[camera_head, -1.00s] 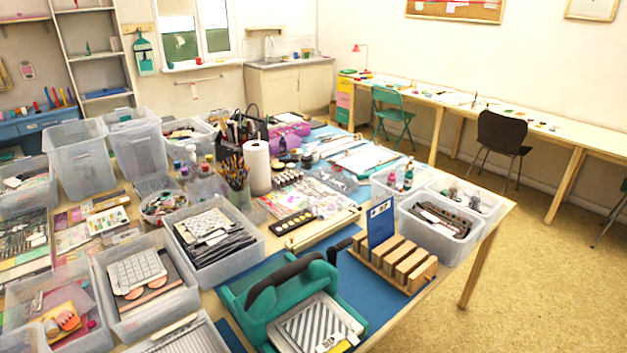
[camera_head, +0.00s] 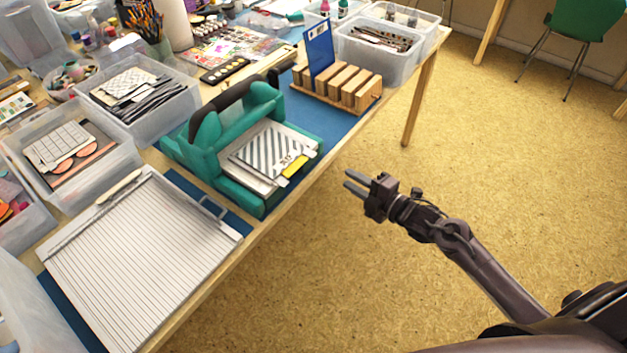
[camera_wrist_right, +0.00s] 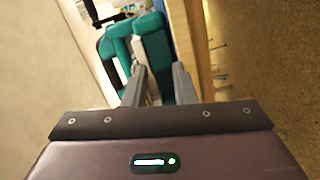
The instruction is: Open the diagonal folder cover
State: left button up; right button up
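A folder plate with grey and white diagonal stripes (camera_head: 262,146) lies flat on the bed of the teal die-cutting machine (camera_head: 207,146), with a yellow tab (camera_head: 295,166) at its front right edge. Its cover looks shut, but this is hard to tell. My right gripper (camera_head: 353,182) is over the floor, in front of the table and right of the machine. It is open and empty, its fingers pointing left. In the right wrist view its fingers (camera_wrist_right: 159,85) stand apart, with teal machine parts (camera_wrist_right: 152,45) beyond them. My left gripper is not in view.
A ridged white board (camera_head: 135,262) lies at the table's front left. A wooden rack with a blue card (camera_head: 318,50) stands behind right of the machine. Clear bins (camera_head: 145,118) fill the left. The floor before the table is clear.

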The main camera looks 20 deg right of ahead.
jog(key=w+a+r+n+y, duration=0.2)
jog(key=w+a+r+n, duration=0.1)
jog(key=w+a, duration=0.3)
jog(key=shift+a+r, duration=0.55)
jog(key=shift+r, duration=0.25)
grip_shut()
dwell(0.9)
